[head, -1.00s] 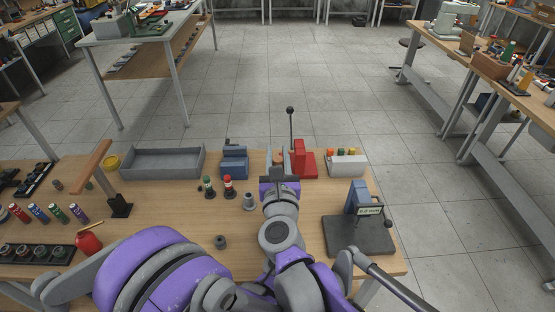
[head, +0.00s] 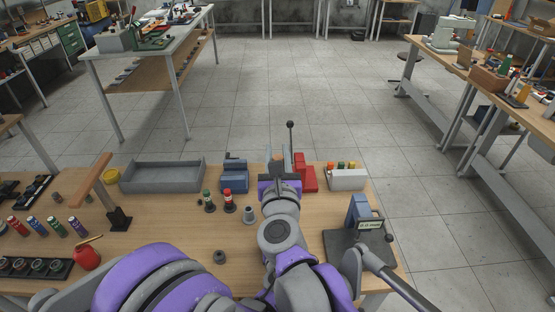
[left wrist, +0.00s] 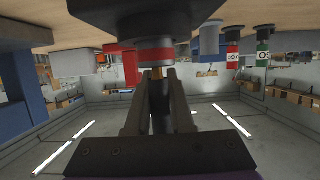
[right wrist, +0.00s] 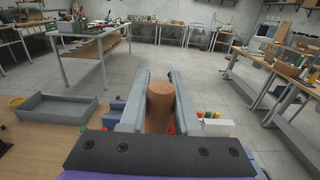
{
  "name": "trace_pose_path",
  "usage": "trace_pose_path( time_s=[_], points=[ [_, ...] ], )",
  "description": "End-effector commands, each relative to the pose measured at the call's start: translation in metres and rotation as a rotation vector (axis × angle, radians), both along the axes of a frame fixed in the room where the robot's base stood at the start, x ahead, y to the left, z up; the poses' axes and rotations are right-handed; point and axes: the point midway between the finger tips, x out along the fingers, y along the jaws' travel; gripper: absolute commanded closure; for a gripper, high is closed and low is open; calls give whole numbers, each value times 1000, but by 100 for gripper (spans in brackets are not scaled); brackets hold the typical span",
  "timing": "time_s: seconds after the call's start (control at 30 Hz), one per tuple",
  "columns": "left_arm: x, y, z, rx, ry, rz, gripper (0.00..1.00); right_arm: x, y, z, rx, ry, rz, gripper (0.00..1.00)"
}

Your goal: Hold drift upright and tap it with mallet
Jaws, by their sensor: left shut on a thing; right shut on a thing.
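My left gripper (left wrist: 158,82) shows only in its own wrist view, where the bench appears upside down at the top. It is shut on a dark, upright rod, apparently the drift (left wrist: 160,112), with a brass-coloured part near the fingertips. My right gripper (head: 277,163) is shut on a brown wooden cylinder, apparently the mallet (right wrist: 160,104), seen between the fingers in the right wrist view. The rest of the mallet is hidden by the fingers and palm.
Green-banded and red-banded cylinders (head: 229,200) and a grey part (head: 249,214) stand left of my right arm. Red (head: 305,178) and blue (head: 235,178) devices, a grey tray (head: 160,178) and a press on a dark plate (head: 362,240) surround the workspace.

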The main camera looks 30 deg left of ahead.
Motion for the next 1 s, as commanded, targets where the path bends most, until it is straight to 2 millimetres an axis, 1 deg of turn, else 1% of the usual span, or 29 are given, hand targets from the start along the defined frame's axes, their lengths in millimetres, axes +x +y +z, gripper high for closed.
trace_pose_path(
  time_s=[0.27, 0.3, 0.37, 0.4, 0.5, 0.83, 0.97, 1.0],
  points=[
    [0, 0, 0, -1, 0, 0, 100, 0, 0, 3, 0, 0, 0, 100],
    [0, 0, 0, -1, 0, 0, 77, 0, 0, 3, 0, 0, -1, 100],
    [0, 0, 0, -1, 0, 0, 66, 0, 0, 3, 0, 0, -1, 100],
    [0, 0, 0, -1, 0, 0, 59, 0, 0, 3, 0, 0, -1, 100],
    [0, 0, 0, -1, 0, 0, 44, 0, 0, 3, 0, 0, -1, 100],
    [-2, -1, 1, 0, 0, -1, 44, 0, 0, 3, 0, 0, -1, 100],
    [-11, -8, 5, 0, 0, -4, 44, 0, 0, 3, 0, 0, -1, 100],
    [-16, -11, 7, 1, 0, -4, 44, 0, 0, 3, 0, 0, -1, 100]
  ],
)
